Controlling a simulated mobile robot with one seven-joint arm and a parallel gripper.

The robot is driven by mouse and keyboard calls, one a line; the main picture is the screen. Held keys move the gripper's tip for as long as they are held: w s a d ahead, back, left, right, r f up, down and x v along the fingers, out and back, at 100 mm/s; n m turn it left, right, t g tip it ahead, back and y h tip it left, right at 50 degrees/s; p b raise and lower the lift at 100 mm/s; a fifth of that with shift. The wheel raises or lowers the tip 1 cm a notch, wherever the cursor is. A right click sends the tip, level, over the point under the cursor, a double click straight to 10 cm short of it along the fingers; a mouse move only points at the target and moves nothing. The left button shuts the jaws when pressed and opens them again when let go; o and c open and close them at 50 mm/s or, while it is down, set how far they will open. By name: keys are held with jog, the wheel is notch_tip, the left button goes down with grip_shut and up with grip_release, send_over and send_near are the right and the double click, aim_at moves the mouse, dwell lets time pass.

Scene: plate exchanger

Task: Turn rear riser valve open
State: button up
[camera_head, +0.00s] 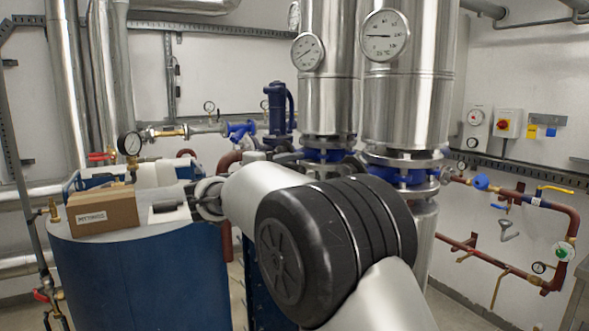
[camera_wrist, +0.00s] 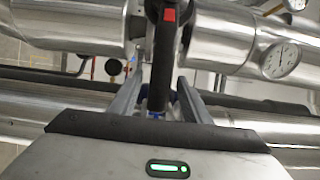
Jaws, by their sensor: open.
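In the wrist view, a dark valve lever (camera_wrist: 163,55) with a red square mark near its top stands between insulated silver pipes. I take it for the riser valve's handle, but cannot tell whether it is the rear one. My gripper (camera_wrist: 159,84) is open, with one grey finger on each side of the lever's lower part. The picture does not show clearly whether either finger touches it. A small blue part shows below the lever. In the head view, my arm blocks part of the middle, and I cannot make out the lever there.
A round gauge (camera_wrist: 281,60) sits on the pipe right of the lever. In the head view, a blue tank (camera_head: 140,275) carries a cardboard box (camera_head: 103,210). Tall silver risers (camera_head: 410,95) with gauges stand behind my arm. Red-brown pipes (camera_head: 565,222) run along the right wall.

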jog(key=shift+w+d, duration=0.1)
jog(key=shift+w, duration=0.05)
jog(key=shift+c, duration=0.2)
grip_shut()
jog(key=shift+f, duration=0.15)
